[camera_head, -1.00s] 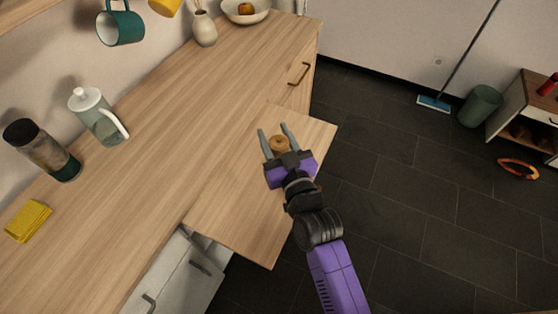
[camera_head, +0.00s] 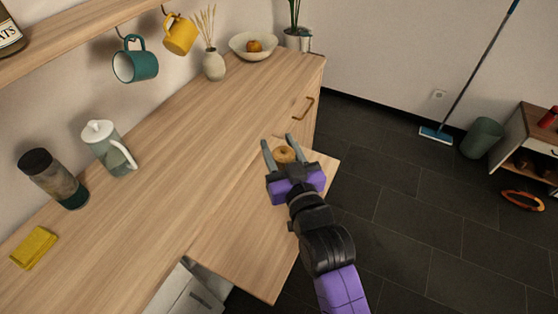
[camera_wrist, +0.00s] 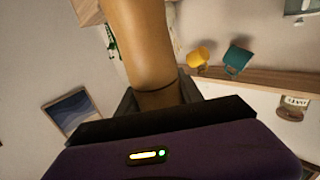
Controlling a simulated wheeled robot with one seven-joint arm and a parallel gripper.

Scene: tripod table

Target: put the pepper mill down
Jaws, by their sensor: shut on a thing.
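The pepper mill (camera_head: 285,155) is a tan wooden piece with a rounded top, seen from above in the head view. In the wrist view the mill (camera_wrist: 140,45) is a tall smooth body between my fingers. My gripper (camera_head: 278,142) is shut on it. The mill is over the lower wooden side leaf (camera_head: 240,240), near its far end. Its base is hidden, so I cannot tell whether it touches the leaf.
The long counter (camera_head: 190,165) holds a dark-lidded jar (camera_head: 55,178), a white-lidded jug (camera_head: 108,148), a yellow cloth (camera_head: 34,248), a vase (camera_head: 213,65) and a bowl (camera_head: 253,46). Mugs hang above. The leaf's near part is bare, with dark floor beyond its right edge.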

